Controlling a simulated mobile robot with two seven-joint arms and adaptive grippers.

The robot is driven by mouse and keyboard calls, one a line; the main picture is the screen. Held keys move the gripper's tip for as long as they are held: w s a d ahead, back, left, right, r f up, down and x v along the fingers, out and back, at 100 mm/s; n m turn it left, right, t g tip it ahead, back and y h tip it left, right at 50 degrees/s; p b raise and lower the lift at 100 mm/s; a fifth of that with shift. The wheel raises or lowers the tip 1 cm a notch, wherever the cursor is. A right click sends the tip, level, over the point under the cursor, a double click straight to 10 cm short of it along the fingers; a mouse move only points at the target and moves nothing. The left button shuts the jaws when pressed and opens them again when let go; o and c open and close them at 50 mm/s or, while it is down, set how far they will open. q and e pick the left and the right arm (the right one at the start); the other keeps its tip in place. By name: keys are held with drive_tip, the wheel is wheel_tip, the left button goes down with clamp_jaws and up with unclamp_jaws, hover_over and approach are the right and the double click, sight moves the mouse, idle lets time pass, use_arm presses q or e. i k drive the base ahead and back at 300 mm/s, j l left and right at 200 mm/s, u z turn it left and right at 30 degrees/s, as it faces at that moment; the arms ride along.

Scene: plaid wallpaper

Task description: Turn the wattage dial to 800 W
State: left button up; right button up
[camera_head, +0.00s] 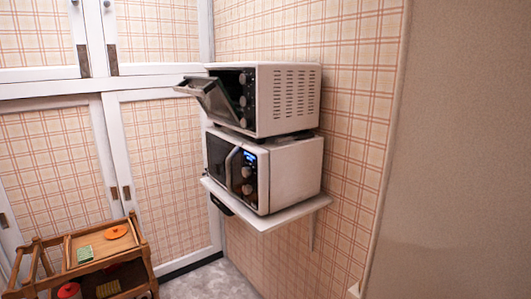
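A white microwave (292,175) stands on a wall shelf, with its dark door and handle at the left of its front. Its control panel (249,180) has a lit blue display and round dials below it. The dial markings are too small to read, and I cannot tell which dial is for wattage or where it points. A white toaster oven (290,100) sits on top of the microwave. Its door (209,100) hangs partly open, and several knobs run down its front. Neither of my grippers shows in the head view.
The wall shelf (262,221) juts out under the microwave. A wooden cart (140,258) at the lower left carries a green item (85,254), an orange item (116,232) and a red item (69,290). White-framed plaid cupboards line the back. Grey floor (212,280) shows below the shelf.

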sight(247, 171)
drive_tip(key=i+j+z, duration=0.25)
drive_tip(key=i+j, duration=0.15)
drive_tip(key=j, duration=0.2)
drive_tip(key=i+j+z, duration=0.15)
drive_tip(key=j, duration=0.2)
drive_tip(key=i+j+z, duration=0.3)
drive_tip(key=j, duration=0.4)
drive_tip(key=i+j+z, duration=0.1)
drive_tip(key=i+j, duration=0.15)
drive_tip(key=j, duration=0.15)
